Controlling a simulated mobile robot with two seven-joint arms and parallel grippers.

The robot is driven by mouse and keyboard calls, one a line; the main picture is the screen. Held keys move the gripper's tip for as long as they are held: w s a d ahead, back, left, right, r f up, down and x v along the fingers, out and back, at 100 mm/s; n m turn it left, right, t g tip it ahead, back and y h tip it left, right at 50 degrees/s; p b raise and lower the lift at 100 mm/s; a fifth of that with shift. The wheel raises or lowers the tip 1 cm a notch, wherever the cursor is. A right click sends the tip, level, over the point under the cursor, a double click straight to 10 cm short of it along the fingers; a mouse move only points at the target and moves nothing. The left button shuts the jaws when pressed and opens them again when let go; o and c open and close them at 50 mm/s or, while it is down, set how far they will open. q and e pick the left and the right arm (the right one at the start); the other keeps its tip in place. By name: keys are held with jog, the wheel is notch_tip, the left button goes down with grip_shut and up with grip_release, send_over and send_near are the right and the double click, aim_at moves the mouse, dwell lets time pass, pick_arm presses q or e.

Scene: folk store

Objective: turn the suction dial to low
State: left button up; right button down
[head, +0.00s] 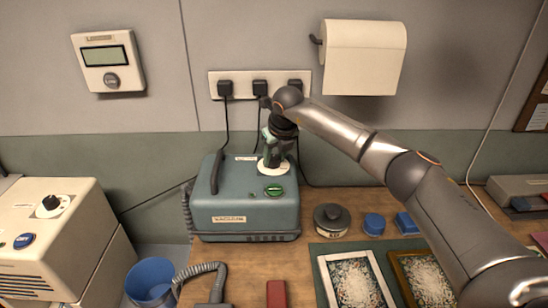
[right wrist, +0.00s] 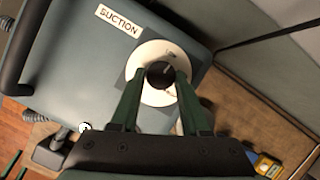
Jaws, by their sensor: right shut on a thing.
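The suction unit (head: 245,212) is a blue-grey box with a dark handle on the bench below the wall outlets. Its top carries the suction dial, a dark knob on a round white plate (head: 273,168). In the right wrist view the dial (right wrist: 160,74) sits beside a "SUCTION" label (right wrist: 118,20). My right gripper (head: 274,155) reaches down from above and is shut on the dial knob; its two green fingers (right wrist: 158,82) flank the knob. The dial's marks are too small to read, so its setting cannot be told. My left gripper is not in view.
A dark round pot (head: 332,220), blue lids (head: 374,223) and picture frames (head: 357,280) lie to the right. A ribbed hose (head: 203,269) and blue bin (head: 150,280) are at the left.

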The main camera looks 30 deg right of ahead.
jog(key=shift+d+n+y, duration=0.1)
jog(key=shift+n+y, duration=0.3)
jog(key=shift+n, duration=0.6)
jog(key=shift+c, duration=1.9)
grip_release()
jog(key=b+v, duration=0.1)
jog(key=v, duration=1.1)
jog(key=shift+r, duration=0.3)
